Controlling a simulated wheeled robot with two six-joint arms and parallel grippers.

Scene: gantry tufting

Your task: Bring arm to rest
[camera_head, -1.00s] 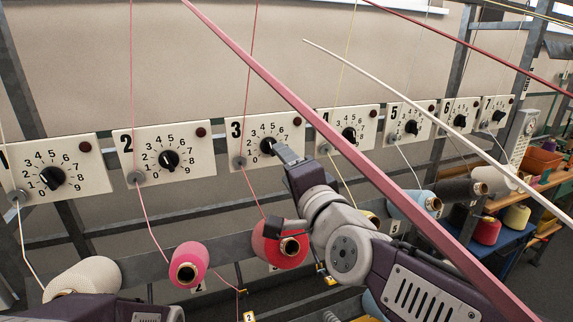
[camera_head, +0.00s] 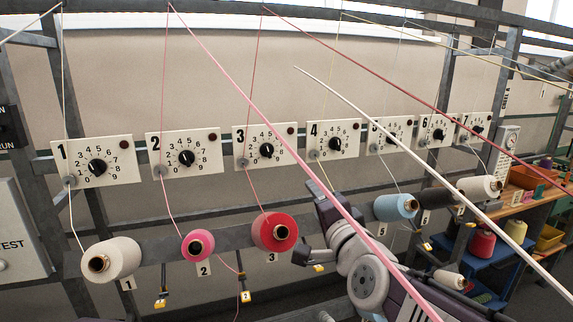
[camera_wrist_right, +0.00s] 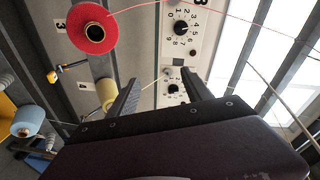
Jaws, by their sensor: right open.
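My right arm comes in from the lower right in the head view. Its purple-grey gripper (camera_head: 310,228) is in front of the frame, below panel 4 (camera_head: 334,141) and right of the red cone (camera_head: 274,232). The gripper also shows in the right wrist view (camera_wrist_right: 157,90), with its two dark fingers spread and nothing held between them. A dial panel (camera_wrist_right: 173,88) shows beyond the gap between the fingers. Dial 3 (camera_head: 266,150) is clear of the gripper. My left gripper is not in view.
Numbered dial panels line the metal frame, including panel 1 (camera_head: 94,161). Below hang a white cone (camera_head: 111,259), a pink cone (camera_head: 198,245) and a blue cone (camera_head: 396,207). Thin yarns and slanting bars cross in front. A shelf with bins stands at right.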

